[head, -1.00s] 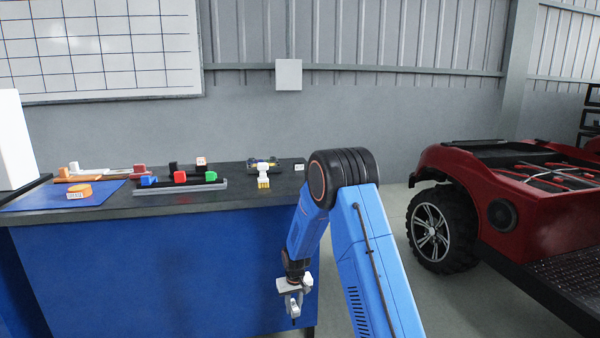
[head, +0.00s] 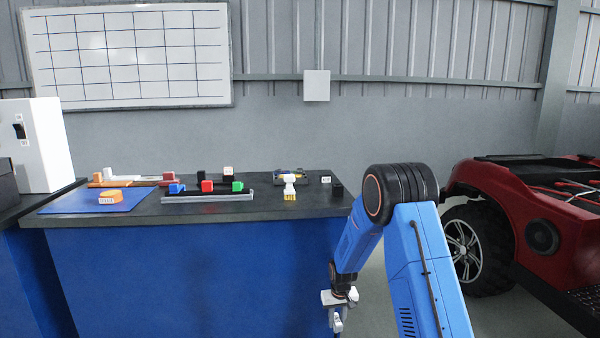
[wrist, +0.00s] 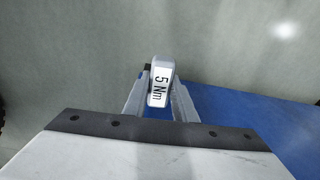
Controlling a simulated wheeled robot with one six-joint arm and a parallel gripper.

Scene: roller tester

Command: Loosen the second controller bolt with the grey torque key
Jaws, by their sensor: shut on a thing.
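My gripper (head: 337,318) hangs low in front of the bench's right end in the head view. In the wrist view its two fingers (wrist: 154,108) are shut on the grey torque key (wrist: 161,70), whose end carries a white label reading "5 Nm". The rest of the key is hidden below its labelled end. I cannot make out the controller or its bolts in either view.
A dark-topped blue bench (head: 190,265) bears a rack (head: 208,198) with coloured blocks, an orange round piece (head: 123,200) on a blue mat (head: 75,203), and a yellow-and-white brush-like item (head: 289,187). A white box (head: 40,145) stands left; a red vehicle (head: 510,195) stands right.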

